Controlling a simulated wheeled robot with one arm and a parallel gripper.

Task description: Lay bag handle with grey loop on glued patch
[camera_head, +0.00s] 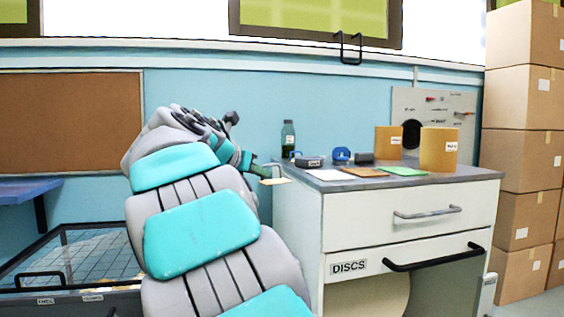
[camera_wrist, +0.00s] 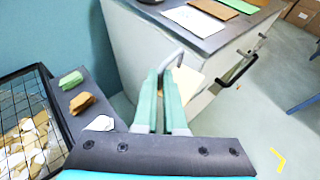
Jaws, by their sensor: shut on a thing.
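My gripper (camera_head: 266,171) is beside the left end of the grey counter top, in the air. In the wrist view its two green fingers (camera_wrist: 160,76) are close together, shut on the bag handle. The bag handle shows as a cream piece (camera_wrist: 187,82) beyond the fingers, with a grey loop (camera_wrist: 172,60) at its upper left; it also shows small and pale in the head view (camera_head: 275,181). A white sheet (camera_head: 330,175), a brown sheet (camera_head: 365,172) and a green sheet (camera_head: 403,171) lie flat on the counter. I cannot tell which bears the glued patch.
The cabinet (camera_head: 410,195) has a drawer labelled DISCS. Cartons (camera_head: 523,155) are stacked at right. A mesh bin (camera_wrist: 28,125) is at left, beside a ledge with small coloured pieces (camera_wrist: 82,102).

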